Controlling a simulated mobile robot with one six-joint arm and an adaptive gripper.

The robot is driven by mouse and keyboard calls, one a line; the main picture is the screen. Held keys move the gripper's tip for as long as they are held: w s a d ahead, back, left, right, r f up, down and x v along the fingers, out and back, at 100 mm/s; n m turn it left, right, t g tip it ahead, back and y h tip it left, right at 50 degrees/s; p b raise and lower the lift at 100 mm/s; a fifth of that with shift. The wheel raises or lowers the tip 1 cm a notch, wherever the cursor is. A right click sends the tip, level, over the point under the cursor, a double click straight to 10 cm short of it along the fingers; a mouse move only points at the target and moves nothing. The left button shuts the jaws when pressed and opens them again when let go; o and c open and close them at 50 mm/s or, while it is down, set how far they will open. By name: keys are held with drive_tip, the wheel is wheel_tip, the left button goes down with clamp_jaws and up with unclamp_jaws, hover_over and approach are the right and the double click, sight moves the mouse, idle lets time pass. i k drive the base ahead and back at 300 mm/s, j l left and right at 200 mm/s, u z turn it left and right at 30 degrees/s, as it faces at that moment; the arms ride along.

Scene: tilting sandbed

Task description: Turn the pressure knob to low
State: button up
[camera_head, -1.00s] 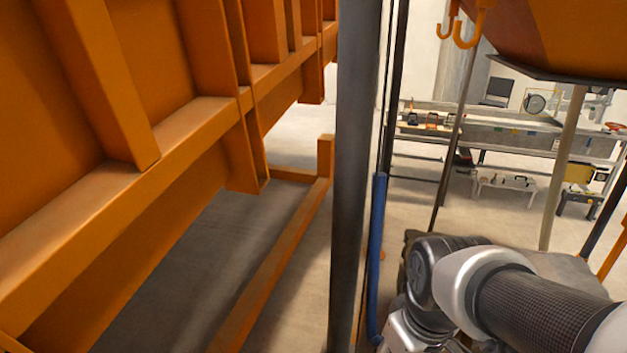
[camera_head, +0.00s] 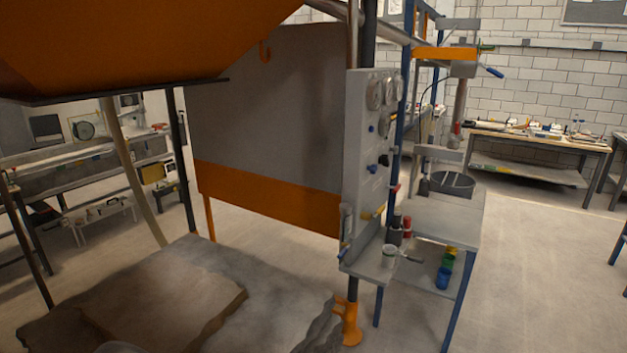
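A grey upright control panel (camera_head: 362,150) stands right of centre, seen at a steep angle. Round gauges (camera_head: 376,94) sit near its top. Small dark and blue knobs (camera_head: 372,168) are on its face below them. I cannot tell which of these is the pressure knob or how it is set. My gripper is not in view.
A grey bench (camera_head: 440,222) with cups and small containers adjoins the panel. An orange hopper (camera_head: 150,40) hangs at upper left. Sand-coloured slabs (camera_head: 160,300) lie at lower left. A workbench (camera_head: 540,145) stands at the back right. The floor (camera_head: 545,270) at right is clear.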

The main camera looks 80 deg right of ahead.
sight(374, 169)
drive_tip(key=z, duration=2.9)
drive_tip(key=i+l+z, duration=0.25)
drive_tip(key=i, duration=0.75)
drive_tip(key=i+z, duration=0.25)
drive_tip(key=i, duration=0.7)
